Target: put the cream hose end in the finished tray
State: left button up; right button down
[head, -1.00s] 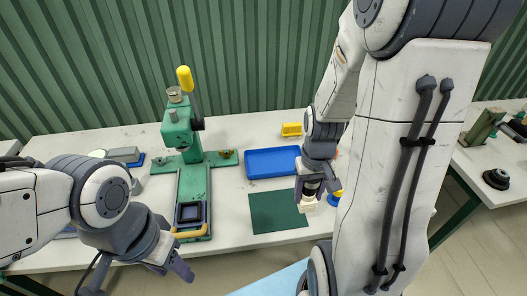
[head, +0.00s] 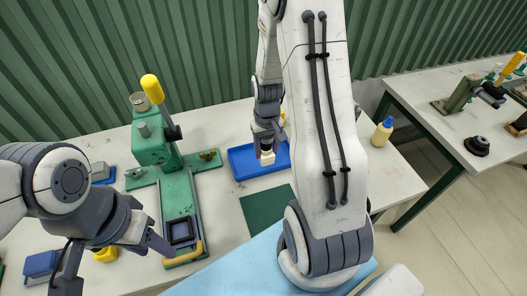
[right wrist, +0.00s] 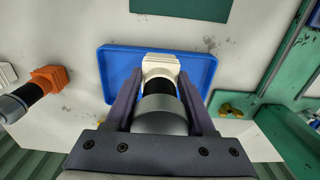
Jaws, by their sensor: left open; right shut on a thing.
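The cream hose end (right wrist: 161,66) has a cream block-like tip, a black band and a grey collar. My right gripper (right wrist: 157,88) is shut on it, one finger on each side. In the head view the cream tip (head: 268,158) is over the blue tray (head: 241,168), which I take as the finished tray. The tray's wall also shows in the right wrist view (right wrist: 105,72). I cannot tell whether the tip touches the tray floor. My left gripper (head: 112,266) is open and empty at the lower left, near the table's front.
A green press (head: 155,140) with a yellow lever stands left of the tray. A dark green mat (head: 267,208) lies in front of it. An orange fitting (right wrist: 48,79) lies beside the tray. A yellow block (head: 106,254) and a blue bin (head: 40,264) are near my left arm.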

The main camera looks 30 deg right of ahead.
aim_at(265, 155)
jog(key=f, duration=0.1)
jog(key=w+f+p, duration=0.1)
jog(key=f, duration=0.1)
jog(key=w+d+f, duration=0.1)
jog(key=f, duration=0.1)
jog(key=shift+w+f+p, duration=0.2)
jog(key=shift+p, duration=0.1)
jog(key=shift+f, duration=0.1)
jog(key=shift+f, duration=0.1)
jog(key=shift+f, duration=0.15)
jog(key=shift+c, duration=1.2)
grip_release()
